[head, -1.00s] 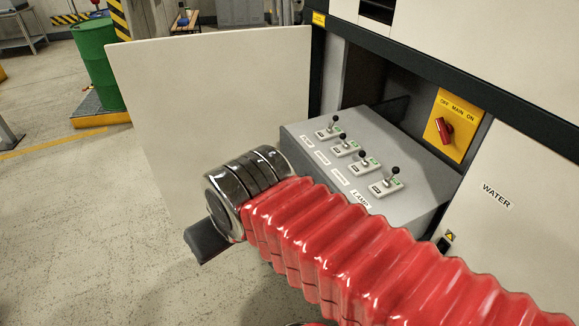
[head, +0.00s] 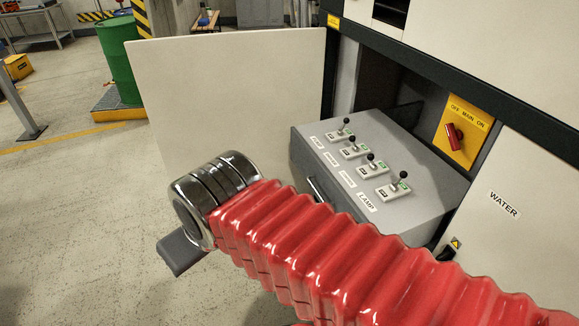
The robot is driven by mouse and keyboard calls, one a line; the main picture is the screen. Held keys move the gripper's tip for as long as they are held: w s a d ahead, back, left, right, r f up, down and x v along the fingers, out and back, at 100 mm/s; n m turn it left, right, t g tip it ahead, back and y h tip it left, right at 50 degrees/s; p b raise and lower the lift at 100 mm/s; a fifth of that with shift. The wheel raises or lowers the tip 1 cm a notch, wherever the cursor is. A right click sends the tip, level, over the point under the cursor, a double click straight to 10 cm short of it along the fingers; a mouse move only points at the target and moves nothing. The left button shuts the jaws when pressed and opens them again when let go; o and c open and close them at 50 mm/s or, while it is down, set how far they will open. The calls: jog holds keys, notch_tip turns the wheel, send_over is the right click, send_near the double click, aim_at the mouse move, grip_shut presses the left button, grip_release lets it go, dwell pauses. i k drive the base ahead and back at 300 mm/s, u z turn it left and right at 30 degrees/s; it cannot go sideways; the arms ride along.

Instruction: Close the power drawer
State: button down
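A large pale door panel (head: 235,95) stands open left of the drawer. A yellow plate with a red main switch (head: 453,138) and a panel marked WATER (head: 505,205) are to the right. A green drum (head: 116,62) stands farther back.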

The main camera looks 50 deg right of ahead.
aim_at(425, 201)
jog(key=u, duration=0.05)
jog(key=i, duration=1)
jog(key=z, duration=0.05)
